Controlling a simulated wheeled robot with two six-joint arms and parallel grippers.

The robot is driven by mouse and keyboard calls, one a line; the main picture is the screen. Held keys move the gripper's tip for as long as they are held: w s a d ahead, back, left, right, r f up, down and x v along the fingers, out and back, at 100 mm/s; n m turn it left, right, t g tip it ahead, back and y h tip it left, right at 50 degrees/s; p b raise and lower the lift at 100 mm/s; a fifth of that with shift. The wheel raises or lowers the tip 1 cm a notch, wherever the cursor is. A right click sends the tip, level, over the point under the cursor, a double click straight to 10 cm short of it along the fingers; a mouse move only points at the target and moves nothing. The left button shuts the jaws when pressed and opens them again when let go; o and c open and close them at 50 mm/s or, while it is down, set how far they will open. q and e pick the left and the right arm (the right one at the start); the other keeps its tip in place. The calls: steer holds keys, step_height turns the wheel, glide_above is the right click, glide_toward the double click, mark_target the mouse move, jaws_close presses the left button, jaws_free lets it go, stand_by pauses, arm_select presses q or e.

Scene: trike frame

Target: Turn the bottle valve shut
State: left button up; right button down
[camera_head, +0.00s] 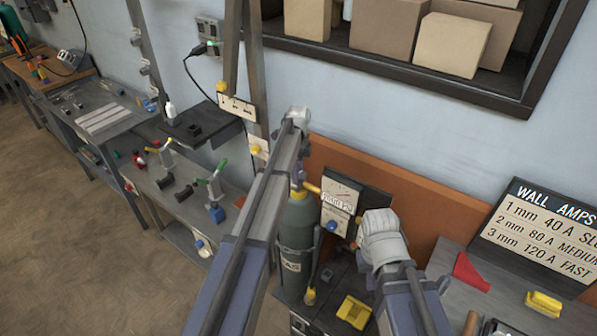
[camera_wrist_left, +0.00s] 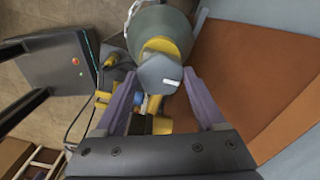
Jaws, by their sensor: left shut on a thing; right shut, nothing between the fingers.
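The grey-green gas bottle (camera_head: 297,235) stands upright beside the bench, in a dark holder. In the left wrist view its rounded top (camera_wrist_left: 160,28) lies beyond the valve. The valve knob (camera_wrist_left: 160,74) is grey and faceted, with a small white mark and yellow behind it. My left gripper (camera_wrist_left: 162,84) is shut on the knob, with a purple finger at each side. In the head view my left arm covers most of this grip. My right wrist (camera_head: 383,240) hangs right of the bottle; its gripper is shut and empty, its fingers mostly hidden.
A gauge panel (camera_head: 341,203) with a blue knob (camera_head: 332,227) stands between the bottle and my right wrist. A yellow object (camera_head: 354,312) lies below. A bench with a red wedge (camera_head: 470,271) and a yellow block (camera_head: 543,303) is at right. Open floor (camera_head: 80,240) lies left.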

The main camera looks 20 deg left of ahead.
arm_select(q)
steer(key=shift+s, duration=0.15)
steer(key=o, duration=1.3)
steer(key=shift+o, duration=0.2)
steer(key=shift+r, duration=0.15)
step_height(320, 180, up, 8)
steer(key=p, duration=0.8)
steer(key=shift+f, duration=0.2)
steer(key=shift+f, duration=0.1)
